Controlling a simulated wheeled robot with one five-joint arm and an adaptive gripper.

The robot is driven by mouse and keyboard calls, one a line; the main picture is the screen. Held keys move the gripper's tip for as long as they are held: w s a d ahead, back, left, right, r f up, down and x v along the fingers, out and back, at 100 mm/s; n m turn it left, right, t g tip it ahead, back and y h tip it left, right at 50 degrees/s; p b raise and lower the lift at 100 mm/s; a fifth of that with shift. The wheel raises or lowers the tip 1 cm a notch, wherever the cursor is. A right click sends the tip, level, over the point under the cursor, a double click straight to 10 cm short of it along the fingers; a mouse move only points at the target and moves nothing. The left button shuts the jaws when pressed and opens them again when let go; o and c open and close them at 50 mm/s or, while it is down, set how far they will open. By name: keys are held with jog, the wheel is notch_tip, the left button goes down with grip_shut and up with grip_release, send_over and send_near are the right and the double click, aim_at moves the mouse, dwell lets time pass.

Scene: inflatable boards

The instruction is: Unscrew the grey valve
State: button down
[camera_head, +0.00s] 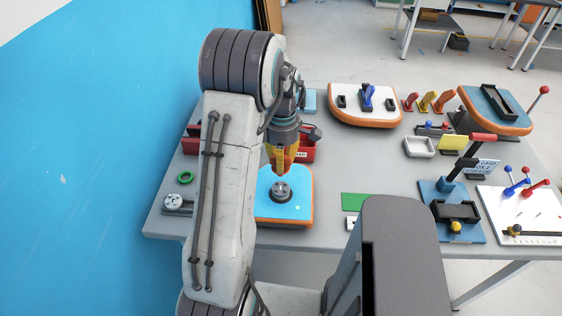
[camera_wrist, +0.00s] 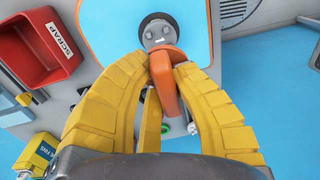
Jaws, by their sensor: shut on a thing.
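The grey valve (camera_head: 282,190) is a round dark-grey fitting on a blue inflatable board (camera_head: 300,213) with an orange edge. In the wrist view the grey valve (camera_wrist: 158,32) shows just beyond my fingertips, with a lighter middle and a dark ring around it. My gripper (camera_head: 279,164) points down above the valve. In the wrist view its yellow fingers (camera_wrist: 171,66) are shut on an orange piece (camera_wrist: 165,82). The near end of the orange piece hangs between the fingers. Its far end lies close to the valve; whether they touch I cannot tell.
A red scrap bin (camera_wrist: 40,52) stands beside the board. A green ring (camera_head: 185,178) and a small grey device (camera_head: 174,203) lie to the left. A white-topped board (camera_head: 345,101) is behind, and lever panels (camera_head: 520,212) fill the right side. The blue wall is close on the left.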

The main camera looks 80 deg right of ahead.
jog(key=b, duration=0.5)
send_over(281, 187)
jog(key=shift+d+f, duration=0.1)
jog(key=shift+f, duration=2.75)
jog(key=shift+b, duration=0.45)
jog(key=shift+f+b, duration=0.85)
jog(key=shift+f, duration=0.2)
jog(key=c, duration=1.1)
grip_release()
jog(key=shift+r, duration=0.1)
jog(key=r, duration=1.1)
jog(key=shift+d+r, duration=0.2)
jog(key=shift+r, duration=0.25)
